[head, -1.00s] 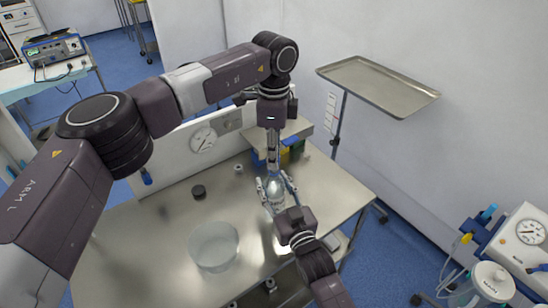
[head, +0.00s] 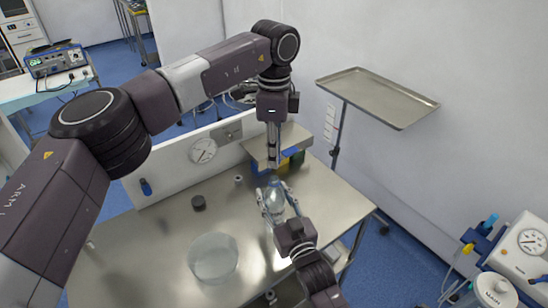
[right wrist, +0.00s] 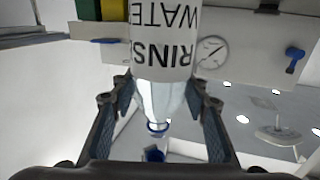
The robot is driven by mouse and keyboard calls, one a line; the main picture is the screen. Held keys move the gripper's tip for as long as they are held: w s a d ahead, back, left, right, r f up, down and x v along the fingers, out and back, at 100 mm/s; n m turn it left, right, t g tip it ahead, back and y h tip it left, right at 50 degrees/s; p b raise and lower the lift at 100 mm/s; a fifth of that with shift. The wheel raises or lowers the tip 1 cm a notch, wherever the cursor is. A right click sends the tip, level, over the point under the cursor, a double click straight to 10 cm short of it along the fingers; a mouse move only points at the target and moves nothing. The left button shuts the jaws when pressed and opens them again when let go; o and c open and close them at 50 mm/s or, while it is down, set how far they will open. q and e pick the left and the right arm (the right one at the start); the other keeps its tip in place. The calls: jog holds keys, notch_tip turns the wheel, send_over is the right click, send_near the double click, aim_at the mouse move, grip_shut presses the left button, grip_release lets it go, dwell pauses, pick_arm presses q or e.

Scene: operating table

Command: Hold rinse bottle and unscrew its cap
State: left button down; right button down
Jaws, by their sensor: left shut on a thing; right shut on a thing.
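The clear rinse bottle (head: 273,200) stands upright over the steel table, held in my right gripper (head: 279,198). In the right wrist view the bottle (right wrist: 163,50) appears upside down, its white label reading RINSE WATER, between my right gripper's two fingers (right wrist: 162,110). A blue ring circles its narrow neck. Past the neck is a separate small blue piece, the cap (right wrist: 153,155), apart from the bottle. My left gripper (head: 273,160) points down above the bottle, shut on the cap. The cap is too small to make out clearly in the head view.
A box with coloured sides (head: 290,160) stands behind the bottle. An empty tray (head: 375,97) on a stand is at right. The table's left part is clear.

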jog(key=c, duration=1)
grip_release()
jog(key=shift+r, duration=0.1)
jog(key=shift+c, duration=0.2)
